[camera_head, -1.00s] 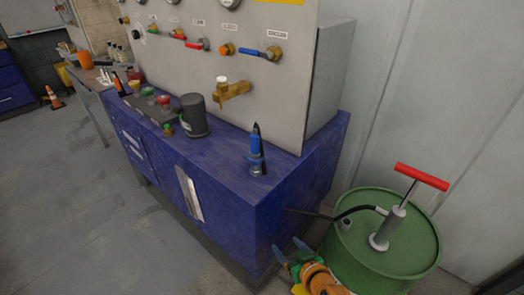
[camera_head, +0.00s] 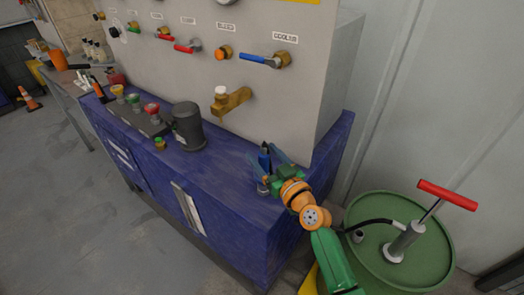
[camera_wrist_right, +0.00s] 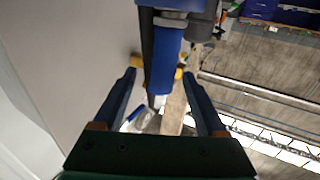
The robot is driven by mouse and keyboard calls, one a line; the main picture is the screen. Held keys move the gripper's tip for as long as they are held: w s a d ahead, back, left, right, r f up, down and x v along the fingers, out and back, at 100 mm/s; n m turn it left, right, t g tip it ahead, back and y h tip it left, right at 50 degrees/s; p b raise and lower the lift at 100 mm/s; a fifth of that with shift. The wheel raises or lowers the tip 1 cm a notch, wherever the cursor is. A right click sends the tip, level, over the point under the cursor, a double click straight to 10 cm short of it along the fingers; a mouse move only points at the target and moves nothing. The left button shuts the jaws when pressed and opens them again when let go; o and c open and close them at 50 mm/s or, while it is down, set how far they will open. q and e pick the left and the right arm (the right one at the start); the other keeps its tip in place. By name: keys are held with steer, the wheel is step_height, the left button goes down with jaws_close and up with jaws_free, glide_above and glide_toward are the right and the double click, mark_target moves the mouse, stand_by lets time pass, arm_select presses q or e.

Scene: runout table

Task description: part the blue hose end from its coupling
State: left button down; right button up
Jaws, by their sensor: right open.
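The blue hose end (camera_head: 264,160) stands upright on the blue bench, near its front right corner, with a dark tip on top. A grey base (camera_head: 263,189), which looks like its coupling, shows below it. My right gripper (camera_head: 268,163) is open, one finger on either side of the hose end in the head view. In the right wrist view the blue hose end (camera_wrist_right: 165,62) runs down from the top edge between the two spread fingers of the gripper (camera_wrist_right: 159,74). I cannot tell whether either finger touches it. My left gripper is not in view.
A panel with a brass tap (camera_head: 230,100) and several valves rises behind the bench (camera_head: 225,178). A dark grey canister (camera_head: 188,127) stands left of the hose end. A green drum (camera_head: 440,262) with a red-handled pump (camera_head: 447,194) stands at the right.

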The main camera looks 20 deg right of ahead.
steer(key=x, duration=0.2)
steer(key=shift+w+a+f, duration=0.15)
steer(key=shift+w+f, duration=0.05)
steer(key=shift+w, duration=0.15)
steer(key=shift+w+f, duration=0.15)
steer(key=shift+w, duration=0.1)
steer(key=shift+s, duration=0.15)
steer(key=c, duration=0.7)
jaws_close()
steer(key=shift+o, duration=0.5)
jaws_free()
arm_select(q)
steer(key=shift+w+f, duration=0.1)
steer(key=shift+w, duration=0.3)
arm_select(e)
jaws_close()
